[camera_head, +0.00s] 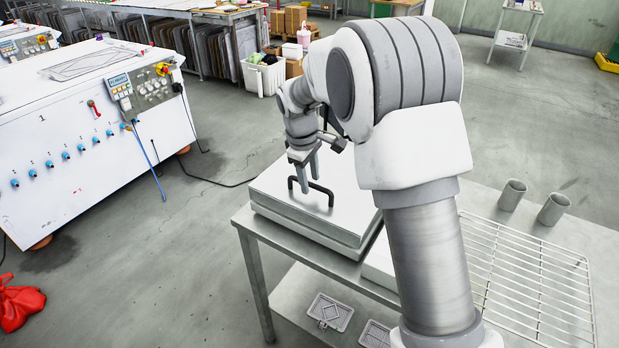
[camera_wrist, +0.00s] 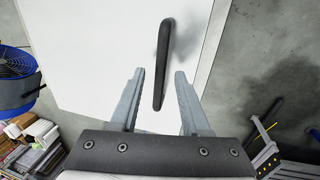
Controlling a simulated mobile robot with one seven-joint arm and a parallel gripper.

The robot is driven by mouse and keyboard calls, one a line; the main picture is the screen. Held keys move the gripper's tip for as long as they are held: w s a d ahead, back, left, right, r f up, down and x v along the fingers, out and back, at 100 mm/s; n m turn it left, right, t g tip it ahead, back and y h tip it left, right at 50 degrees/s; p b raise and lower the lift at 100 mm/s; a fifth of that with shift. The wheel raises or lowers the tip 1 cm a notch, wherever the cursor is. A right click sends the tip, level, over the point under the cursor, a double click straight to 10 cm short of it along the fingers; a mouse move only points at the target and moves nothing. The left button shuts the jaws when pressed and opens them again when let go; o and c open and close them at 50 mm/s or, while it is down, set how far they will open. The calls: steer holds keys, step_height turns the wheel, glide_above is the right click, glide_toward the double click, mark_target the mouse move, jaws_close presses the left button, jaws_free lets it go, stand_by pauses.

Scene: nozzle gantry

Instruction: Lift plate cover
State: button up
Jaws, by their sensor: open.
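The plate cover (camera_head: 279,204) is a flat, pale metal lid lying on a box-like plate on the left end of the metal table. A dark bar handle (camera_head: 322,189) stands on its top. My gripper (camera_head: 308,184) is above the cover at the handle, pointing down. In the wrist view my gripper (camera_wrist: 160,73) is open, with one finger on each side of the handle (camera_wrist: 164,62) line. The handle's near end reaches between the fingertips, and the rest extends beyond them. The white cover (camera_wrist: 100,40) fills much of that view. I cannot tell whether the fingers touch the handle.
A wire rack (camera_head: 525,275) and two grey cups (camera_head: 512,195) (camera_head: 553,209) are on the table's right side. Small grey trays (camera_head: 331,312) lie on the lower shelf. A white control machine (camera_head: 75,130) stands left. Open floor lies between it and the table.

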jaws_close()
stand_by(1.4)
